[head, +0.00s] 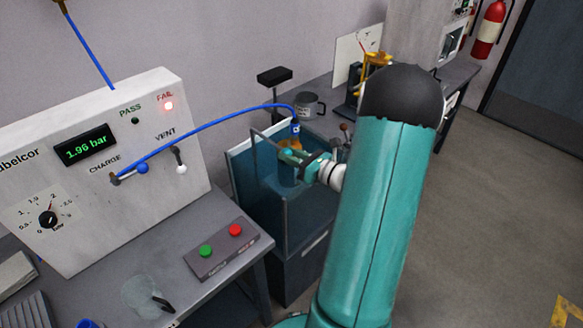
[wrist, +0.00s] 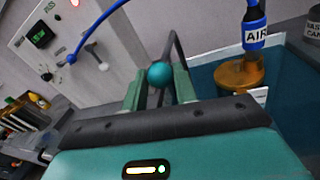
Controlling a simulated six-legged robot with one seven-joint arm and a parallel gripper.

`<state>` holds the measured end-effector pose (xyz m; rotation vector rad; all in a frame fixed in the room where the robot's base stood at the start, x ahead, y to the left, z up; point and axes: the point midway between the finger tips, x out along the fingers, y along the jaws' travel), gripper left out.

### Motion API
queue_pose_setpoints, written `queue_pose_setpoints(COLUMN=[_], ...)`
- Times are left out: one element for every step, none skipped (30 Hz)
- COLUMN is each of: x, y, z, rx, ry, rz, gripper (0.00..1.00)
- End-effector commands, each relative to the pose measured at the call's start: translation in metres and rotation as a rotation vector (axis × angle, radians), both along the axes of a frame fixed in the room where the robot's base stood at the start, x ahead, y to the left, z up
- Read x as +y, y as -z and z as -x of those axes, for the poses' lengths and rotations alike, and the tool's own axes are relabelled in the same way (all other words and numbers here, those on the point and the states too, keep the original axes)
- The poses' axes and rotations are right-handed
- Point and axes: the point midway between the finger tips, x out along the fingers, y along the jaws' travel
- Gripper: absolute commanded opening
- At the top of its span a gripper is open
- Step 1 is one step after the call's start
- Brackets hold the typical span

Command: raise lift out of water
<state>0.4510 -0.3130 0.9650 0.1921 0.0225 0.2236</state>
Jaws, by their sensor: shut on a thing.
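The glass water tank (head: 243,180) stands beside the bench, with dark blue water in it. A thin grey lift bar (head: 266,140) slants over the tank; a dark bar shows behind the fingers in the wrist view (wrist: 178,52). My gripper (head: 290,154) is over the tank, shut on a teal ball knob (wrist: 160,75), which seems to be the lift's handle. A brass-coloured part (wrist: 240,76) with a blue collar marked AIR sits right beside my gripper. Its lower end, and how deep it sits in the water, are hidden.
A blue hose (head: 215,120) arches from the test panel (head: 130,115) to the brass part. The panel reads 1.96 bar with its FAIL lamp lit. A button box (head: 222,250) lies on the near bench. A grey mug (head: 308,104) stands behind the tank. Open floor is at right.

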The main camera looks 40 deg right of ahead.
Motion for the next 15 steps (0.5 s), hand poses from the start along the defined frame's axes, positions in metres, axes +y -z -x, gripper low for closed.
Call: queue_pose_setpoints(x=[0.000,0.000,0.000,0.000,0.000,0.000,0.000,0.000,0.000,0.000,0.000,0.001,0.001,0.001,0.001], y=[-0.013,-0.019,-0.027,-0.032,-0.038,-0.045,-0.051,-0.057,-0.065,-0.070,-0.075,-0.082,-0.088,-0.092,-0.098], z=[0.000,0.000,0.000,0.000,0.000,0.000,0.000,0.000,0.000,0.000,0.000,0.000,0.000,0.000,0.000], rx=[-0.007,-0.007,-0.008,-0.007,-0.007,-0.007,-0.007,-0.006,-0.006,-0.006,-0.006,-0.006,-0.007,-0.007,-0.006], ry=[-0.001,-0.001,-0.001,-0.001,-0.001,-0.001,-0.001,-0.001,-0.001,-0.002,-0.002,-0.003,-0.003,-0.003,-0.002], rz=[0.006,0.006,0.005,0.006,0.007,0.006,0.007,0.006,0.007,0.006,0.007,0.006,0.007,0.006,0.006], gripper=[0.00,0.00,0.00,0.00,0.00,0.00,0.00,0.00,0.00,0.00,0.00,0.00,0.00,0.00,0.00])
